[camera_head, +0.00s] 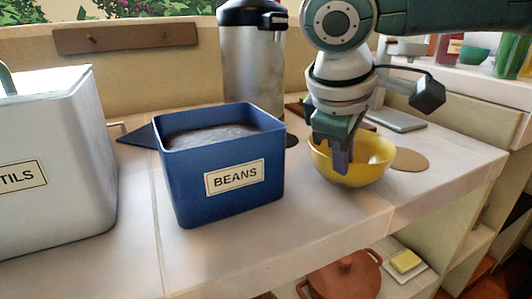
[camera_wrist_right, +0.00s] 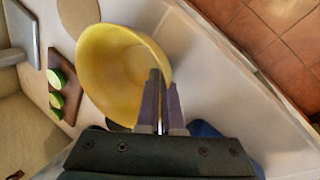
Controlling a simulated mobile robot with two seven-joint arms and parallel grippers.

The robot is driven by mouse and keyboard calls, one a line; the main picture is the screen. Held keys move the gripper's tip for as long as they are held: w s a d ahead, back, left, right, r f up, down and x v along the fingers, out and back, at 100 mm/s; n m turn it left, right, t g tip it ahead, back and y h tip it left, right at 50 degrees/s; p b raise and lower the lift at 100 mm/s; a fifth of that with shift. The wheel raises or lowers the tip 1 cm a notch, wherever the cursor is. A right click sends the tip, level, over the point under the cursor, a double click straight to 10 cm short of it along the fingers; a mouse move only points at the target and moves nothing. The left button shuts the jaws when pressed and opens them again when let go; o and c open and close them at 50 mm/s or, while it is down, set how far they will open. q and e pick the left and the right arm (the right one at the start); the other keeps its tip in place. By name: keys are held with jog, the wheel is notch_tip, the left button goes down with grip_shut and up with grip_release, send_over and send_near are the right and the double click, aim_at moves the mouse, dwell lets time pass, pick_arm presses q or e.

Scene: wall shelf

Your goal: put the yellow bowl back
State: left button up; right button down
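The yellow bowl (camera_head: 378,173) is upright at the right part of the counter, beside a round tan mat (camera_head: 410,160). My right gripper (camera_head: 341,158) comes down from above onto the bowl's near-left rim. In the right wrist view the bowl (camera_wrist_right: 112,70) fills the upper left, and the two fingers (camera_wrist_right: 163,100) are close together with the rim between them, one inside and one outside. I cannot tell whether the bowl touches the counter. My left gripper is not in view.
A blue BEANS bin (camera_head: 225,190) stands left of the bowl, and a white bin (camera_head: 60,150) farther left. A steel dispenser (camera_head: 252,65) is behind. A board (camera_wrist_right: 65,85) with lime pieces lies near the bowl. Below are a brown pot (camera_head: 345,278) and a butter dish (camera_head: 405,263).

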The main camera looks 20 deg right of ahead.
jog(key=c, duration=1.1)
grip_release()
jog(key=shift+r, duration=0.15)
jog(key=p+v, duration=0.2)
jog(key=v, duration=1)
jog(key=s+a+f+y, duration=0.1)
jog(key=a+f, duration=0.1)
jog(key=a, duration=0.1)
jog(key=s+a+f+n+y, duration=0.1)
jog(key=a+f, duration=0.1)
jog(key=f, duration=0.1)
jog(key=s+a+f+n+y, duration=0.1)
jog(key=s+a+f, duration=0.1)
jog(key=a, duration=0.1)
jog(key=shift+a+f, duration=0.2)
jog(key=shift+a, duration=0.15)
jog(key=s+a+f+y, duration=0.4)
jog(key=s+a, duration=0.2)
jog(key=s+d+f+m+h, duration=0.1)
jog(key=s+d+f+m, duration=0.1)
jog(key=s+d, duration=0.1)
jog(key=s+d+f+m+h, duration=0.1)
jog(key=s+d+f+m, duration=0.1)
jog(key=s+d, duration=0.2)
jog(key=s+d+f+m+t+h, duration=0.1)
jog(key=s+d+f+m, duration=0.1)
jog(key=s+d, duration=0.2)
jog(key=shift+d+m, duration=0.4)
jog(key=shift+d, duration=0.6)
